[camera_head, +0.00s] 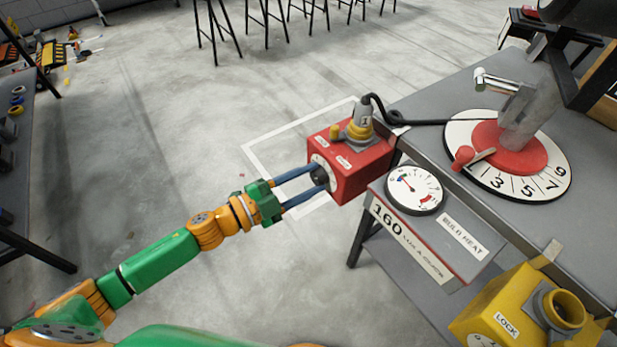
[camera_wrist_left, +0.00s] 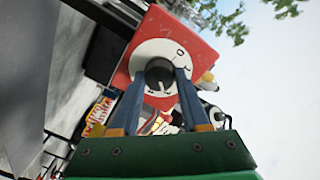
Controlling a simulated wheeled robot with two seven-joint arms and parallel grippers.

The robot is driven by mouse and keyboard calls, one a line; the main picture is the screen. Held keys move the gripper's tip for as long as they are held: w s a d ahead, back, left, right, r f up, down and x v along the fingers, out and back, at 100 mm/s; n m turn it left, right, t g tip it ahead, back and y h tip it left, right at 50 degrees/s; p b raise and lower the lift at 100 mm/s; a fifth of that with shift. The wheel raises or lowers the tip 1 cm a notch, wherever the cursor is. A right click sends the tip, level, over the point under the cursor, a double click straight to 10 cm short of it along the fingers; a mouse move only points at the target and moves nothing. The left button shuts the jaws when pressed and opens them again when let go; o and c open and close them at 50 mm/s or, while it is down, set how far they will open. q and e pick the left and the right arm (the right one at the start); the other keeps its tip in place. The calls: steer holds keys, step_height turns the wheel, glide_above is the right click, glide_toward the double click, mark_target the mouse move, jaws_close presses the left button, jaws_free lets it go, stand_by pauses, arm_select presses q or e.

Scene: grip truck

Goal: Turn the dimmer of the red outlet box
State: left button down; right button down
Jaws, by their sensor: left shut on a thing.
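The red outlet box (camera_head: 362,167) sits at the left edge of the grey bench, with a plug and black cable on its top. Its dimmer is a dark knob (camera_head: 319,176) on a white round dial on the face toward my left arm. My left gripper (camera_head: 312,178) reaches in from the left, its two blue fingers shut on the knob. In the left wrist view the red box (camera_wrist_left: 198,45) fills the upper middle, and the fingertips flank the dark knob (camera_wrist_left: 159,73) on the white dial. The fingers partly hide the dial markings. My right gripper is not in view.
A bulb heat meter (camera_head: 414,190) with a "160" label stands just right of the box. A yellow box (camera_head: 500,318) marked LOCK sits at the lower right. A large numbered dial (camera_head: 550,178) lies on the bench. Open floor surrounds my left arm.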

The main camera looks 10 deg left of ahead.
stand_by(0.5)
arm_select(q)
steer(key=shift+c, duration=1.9)
jaws_free()
steer(key=v, duration=0.7)
steer(key=shift+b, duration=0.3)
steer(key=shift+a, duration=0.1)
